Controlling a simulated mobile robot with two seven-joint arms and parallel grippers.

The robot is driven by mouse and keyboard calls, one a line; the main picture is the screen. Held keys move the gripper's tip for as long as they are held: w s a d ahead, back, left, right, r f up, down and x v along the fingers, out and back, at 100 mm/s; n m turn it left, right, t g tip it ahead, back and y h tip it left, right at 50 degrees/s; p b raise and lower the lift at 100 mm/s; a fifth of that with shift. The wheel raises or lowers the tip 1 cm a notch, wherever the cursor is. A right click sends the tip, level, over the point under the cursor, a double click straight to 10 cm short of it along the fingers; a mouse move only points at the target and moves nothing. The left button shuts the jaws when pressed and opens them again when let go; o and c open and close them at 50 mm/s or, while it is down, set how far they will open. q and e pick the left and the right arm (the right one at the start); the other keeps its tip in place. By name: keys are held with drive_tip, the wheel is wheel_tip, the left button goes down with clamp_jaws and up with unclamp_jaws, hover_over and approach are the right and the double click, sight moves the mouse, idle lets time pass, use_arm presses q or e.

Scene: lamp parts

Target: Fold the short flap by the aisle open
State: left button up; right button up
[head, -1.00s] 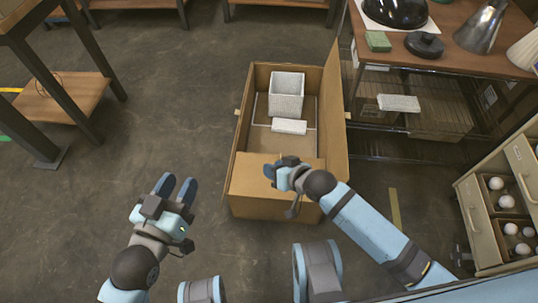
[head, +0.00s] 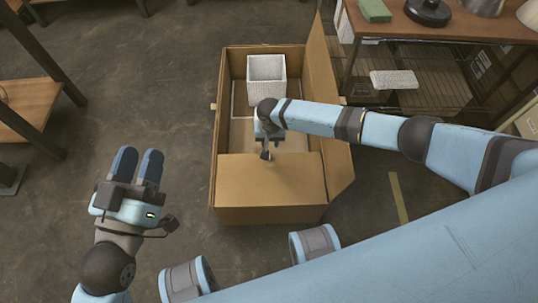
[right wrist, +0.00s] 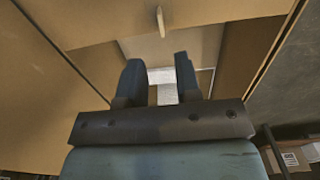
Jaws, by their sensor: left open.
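A cardboard box (head: 216,130) stands on the floor, open at the top. Its near short flap (head: 285,178) lies flat over the near end. My right gripper (head: 266,150) is over the box at this flap's inner edge; I cannot tell whether it touches. In the right wrist view its two fingers (right wrist: 160,78) are apart with nothing held between them. A small pale tab (right wrist: 160,20) shows ahead of them, on or in front of a cardboard panel. My left gripper (head: 138,165) is open and empty above the floor, left of the box.
A white bin (head: 266,75) stands inside the box at the far end. The long right flap (head: 322,90) stands up. A shelf table (head: 450,35) is at the right, with a white block (head: 394,79) on its lower level.

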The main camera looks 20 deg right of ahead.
wheel_tip(320, 180, down, 10)
drive_tip(key=b, duration=0.4)
drive_tip(key=shift+r, duration=0.1)
use_arm(q)
wheel_tip(320, 180, down, 7)
drive_tip(key=g, duration=0.2)
drive_tip(key=shift+w+d+f+m+g, duration=0.2)
drive_tip(key=shift+d+m+g, duration=0.1)
drive_tip(key=shift+g, duration=0.1)
use_arm(e)
drive_tip(key=shift+c, duration=0.5)
clamp_jaws()
